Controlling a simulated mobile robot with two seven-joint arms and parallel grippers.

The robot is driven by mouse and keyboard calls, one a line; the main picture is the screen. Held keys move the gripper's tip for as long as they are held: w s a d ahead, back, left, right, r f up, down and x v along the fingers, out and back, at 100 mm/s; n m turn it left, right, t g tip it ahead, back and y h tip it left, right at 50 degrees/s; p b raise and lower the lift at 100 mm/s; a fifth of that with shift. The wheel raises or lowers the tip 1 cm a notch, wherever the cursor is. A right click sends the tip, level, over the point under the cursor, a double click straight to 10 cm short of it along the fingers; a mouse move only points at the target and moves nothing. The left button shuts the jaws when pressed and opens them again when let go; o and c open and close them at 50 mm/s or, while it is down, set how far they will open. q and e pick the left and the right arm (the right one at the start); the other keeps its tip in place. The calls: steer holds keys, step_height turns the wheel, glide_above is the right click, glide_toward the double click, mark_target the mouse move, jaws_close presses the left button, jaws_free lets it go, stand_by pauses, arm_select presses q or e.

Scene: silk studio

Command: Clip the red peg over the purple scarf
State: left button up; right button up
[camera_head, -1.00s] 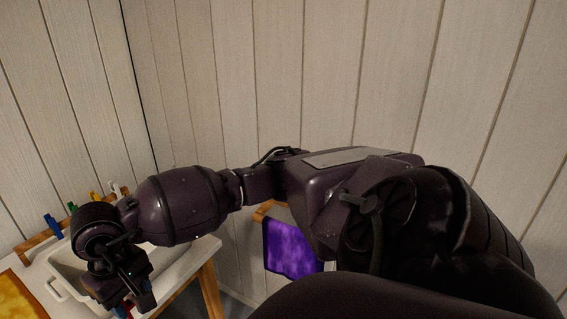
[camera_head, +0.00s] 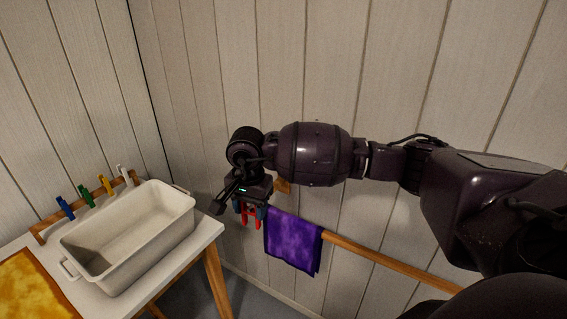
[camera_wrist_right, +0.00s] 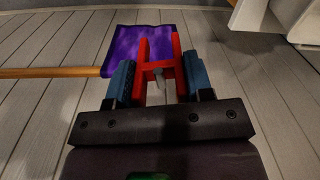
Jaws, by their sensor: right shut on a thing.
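The purple scarf (camera_head: 292,241) hangs over a wooden rail near the wall, and it also shows in the right wrist view (camera_wrist_right: 124,46). My right gripper (camera_head: 250,212) is shut on the red peg (camera_head: 244,213), just left of the scarf's upper left corner in the head view. In the right wrist view the gripper (camera_wrist_right: 159,82) has its blue fingers on both sides of the red peg (camera_wrist_right: 143,72), whose prongs point away towards the scarf. The peg's far end overlaps the scarf in that view; I cannot tell whether they touch. My left gripper is out of view.
The wooden rail (camera_head: 390,264) runs right from the scarf. A white table (camera_head: 205,233) at left carries a pale basin (camera_head: 130,240) and a yellow-orange cloth (camera_head: 32,292). Blue, green, yellow and white pegs stand on a wooden rack (camera_head: 95,196) behind the basin.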

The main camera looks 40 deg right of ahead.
steer(key=w+d+r+m+p, duration=0.25)
steer(key=w+d+m, duration=0.2)
steer(key=m, duration=0.45)
arm_select(q)
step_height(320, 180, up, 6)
steer(key=p, duration=0.4)
arm_select(e)
steer(key=m, duration=1.1)
glide_above(278, 211)
steer(key=f, duration=0.1)
steer(key=shift+f+b, duration=2.4)
steer(key=shift+f, duration=1.6)
steer(key=shift+f+b, duration=0.75)
steer(key=shift+f, duration=0.45)
steer(key=shift+f+b, duration=0.6)
steer(key=shift+f, duration=0.35)
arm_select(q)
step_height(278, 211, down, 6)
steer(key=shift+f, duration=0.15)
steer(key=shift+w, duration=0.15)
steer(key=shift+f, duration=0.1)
arm_select(e)
steer(key=shift+f, duration=0.35)
